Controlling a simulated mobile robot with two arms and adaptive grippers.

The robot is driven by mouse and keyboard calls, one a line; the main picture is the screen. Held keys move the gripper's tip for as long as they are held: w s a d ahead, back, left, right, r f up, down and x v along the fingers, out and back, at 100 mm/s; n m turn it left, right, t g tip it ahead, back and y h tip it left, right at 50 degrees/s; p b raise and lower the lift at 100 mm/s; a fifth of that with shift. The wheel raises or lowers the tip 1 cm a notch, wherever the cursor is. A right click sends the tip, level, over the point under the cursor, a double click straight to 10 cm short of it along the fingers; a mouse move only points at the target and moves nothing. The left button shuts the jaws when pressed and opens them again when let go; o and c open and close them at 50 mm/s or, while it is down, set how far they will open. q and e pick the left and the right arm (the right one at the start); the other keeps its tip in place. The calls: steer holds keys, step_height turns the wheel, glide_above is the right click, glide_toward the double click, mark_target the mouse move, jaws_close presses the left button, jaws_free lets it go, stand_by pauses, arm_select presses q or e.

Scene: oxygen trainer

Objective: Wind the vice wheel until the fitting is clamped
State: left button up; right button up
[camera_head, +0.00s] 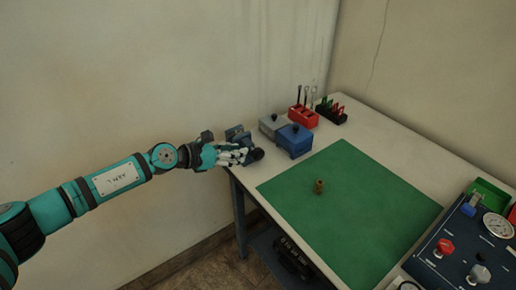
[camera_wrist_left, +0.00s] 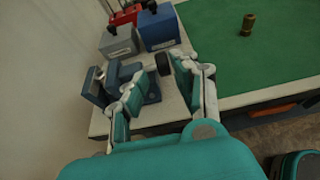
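The blue-grey vice (camera_head: 237,135) sits at the table's left edge; it also shows in the left wrist view (camera_wrist_left: 101,88). Its small black wheel (camera_head: 257,154) is on the side toward the mat and shows in the wrist view (camera_wrist_left: 163,64). My left gripper (camera_head: 246,156) is at the vice with its fingers (camera_wrist_left: 156,70) spread apart. The wheel appears between the fingertips, closer to the right-hand one; I cannot tell whether they touch it. A brass fitting (camera_head: 319,187) stands upright on the green mat, apart from the vice, also in the wrist view (camera_wrist_left: 248,24). My right gripper is out of view.
A grey box (camera_head: 271,125) and a blue box (camera_head: 295,141) stand just behind the vice. Red (camera_head: 304,118) and black (camera_head: 331,112) tool racks are at the back. The green mat (camera_head: 370,210) is otherwise clear. A control panel (camera_head: 465,245) is at the right.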

mark_target(258, 150)
arm_select(q)
steer(key=b+x, duration=0.1)
steer(key=x, duration=0.8)
steer(key=shift+c, duration=0.3)
jaws_close()
